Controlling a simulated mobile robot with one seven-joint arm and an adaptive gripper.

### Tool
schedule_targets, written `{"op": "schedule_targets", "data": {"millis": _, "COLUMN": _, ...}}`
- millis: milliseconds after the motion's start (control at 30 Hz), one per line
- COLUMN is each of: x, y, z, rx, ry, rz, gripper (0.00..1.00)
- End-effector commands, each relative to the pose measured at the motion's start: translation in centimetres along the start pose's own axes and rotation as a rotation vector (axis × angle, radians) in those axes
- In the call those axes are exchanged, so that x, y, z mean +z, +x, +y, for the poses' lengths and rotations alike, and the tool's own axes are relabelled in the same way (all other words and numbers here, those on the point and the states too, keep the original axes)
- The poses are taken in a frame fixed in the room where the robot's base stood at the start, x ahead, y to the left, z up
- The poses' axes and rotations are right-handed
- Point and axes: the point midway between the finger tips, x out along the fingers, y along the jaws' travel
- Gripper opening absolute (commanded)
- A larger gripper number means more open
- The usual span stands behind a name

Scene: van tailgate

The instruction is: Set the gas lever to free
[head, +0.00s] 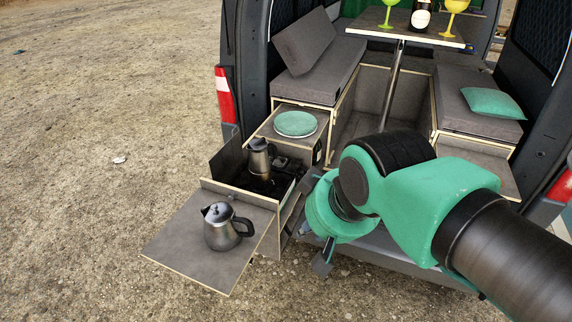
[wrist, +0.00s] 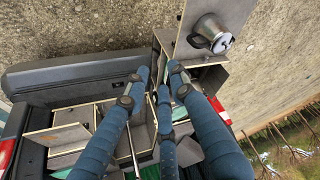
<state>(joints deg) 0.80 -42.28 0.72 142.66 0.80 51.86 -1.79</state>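I cannot make out the gas lever in either view; it is too small to tell or hidden. The open pull-out kitchen box (head: 229,190) at the van's rear left holds a dark stove (head: 262,186) with a moka pot (head: 260,158) on it. My arm covers the area just right of the box in the head view. In the wrist view my gripper (wrist: 157,73) has its blue fingers apart, with nothing between them.
A grey metal pot (head: 222,226) stands on the fold-out shelf (head: 184,252); it also shows in the wrist view (wrist: 210,33). A table (head: 400,30) with glasses and a bottle stands inside. The ground left is free.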

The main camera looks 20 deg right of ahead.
Motion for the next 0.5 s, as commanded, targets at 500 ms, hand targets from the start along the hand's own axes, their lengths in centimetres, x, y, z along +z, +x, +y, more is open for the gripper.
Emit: {"op": "schedule_targets", "data": {"millis": 500, "x": 3.5, "y": 15.4, "z": 3.2, "rx": -0.196, "ry": -0.122, "rz": -0.303, "gripper": 0.23}}
